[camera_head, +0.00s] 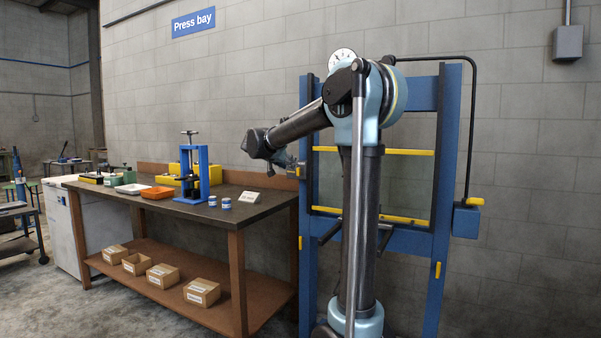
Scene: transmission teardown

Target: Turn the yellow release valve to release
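My gripper (290,164) is at the end of my arm, left of the tall blue press frame (448,150). It is small and dark here, and I cannot tell whether its fingers are open or shut. A small yellow part (298,172) sits on the left post of the frame, close to the gripper; contact cannot be made out. A short yellow handle (474,201) lies roughly level on top of a blue box (466,222) at the frame's right side, well away from the gripper. I cannot tell for certain which yellow part is the release valve.
My arm stands in front of the frame and hides its middle. Yellow bars (405,220) cross the frame. A black pipe (474,120) runs down to the blue box. At left, a workbench (262,208) holds a small blue press (204,172), an orange tray (157,192) and blue-and-white cans (226,203).

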